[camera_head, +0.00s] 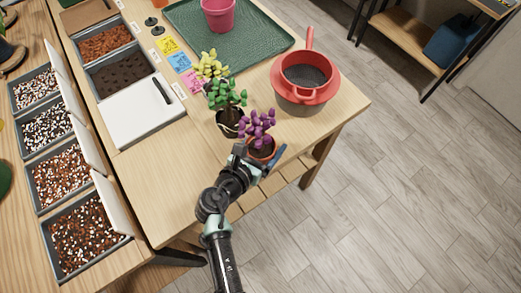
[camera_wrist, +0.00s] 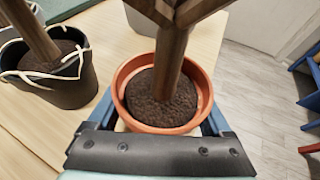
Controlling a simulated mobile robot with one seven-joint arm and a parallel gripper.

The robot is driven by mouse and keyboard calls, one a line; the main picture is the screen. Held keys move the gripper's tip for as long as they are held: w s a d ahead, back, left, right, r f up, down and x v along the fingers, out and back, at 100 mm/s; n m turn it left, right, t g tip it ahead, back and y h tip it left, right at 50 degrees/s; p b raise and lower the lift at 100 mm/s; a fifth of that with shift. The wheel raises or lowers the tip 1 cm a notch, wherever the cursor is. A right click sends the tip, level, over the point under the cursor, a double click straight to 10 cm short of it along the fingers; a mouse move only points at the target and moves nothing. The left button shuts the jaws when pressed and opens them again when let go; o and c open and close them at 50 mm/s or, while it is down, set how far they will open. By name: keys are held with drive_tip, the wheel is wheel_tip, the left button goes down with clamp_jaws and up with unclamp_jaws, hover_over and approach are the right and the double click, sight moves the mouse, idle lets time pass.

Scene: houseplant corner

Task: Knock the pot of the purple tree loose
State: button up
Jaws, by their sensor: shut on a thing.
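The purple tree (camera_head: 258,124) stands in a small terracotta pot (camera_head: 262,154) near the table's right front edge. In the wrist view its brown trunk (camera_wrist: 170,60) rises from dark soil inside the orange pot rim (camera_wrist: 160,129). My gripper (camera_head: 264,160) is shut on this pot, with one blue finger on each side of it; the gripper also fills the lower part of the wrist view (camera_wrist: 160,118). The tree looks about upright. I cannot tell whether the pot's base touches the table.
A green tree (camera_head: 229,95) in a dark pot stands close at the left, with a yellow tree (camera_head: 211,66) behind it. A red-rimmed pot (camera_head: 305,95) stands behind right. Substrate bins (camera_head: 85,235) line the left. The tabletop (camera_head: 165,180) at front left is clear.

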drive_tip(key=o, duration=1.2)
drive_tip(key=shift+s, duration=0.1)
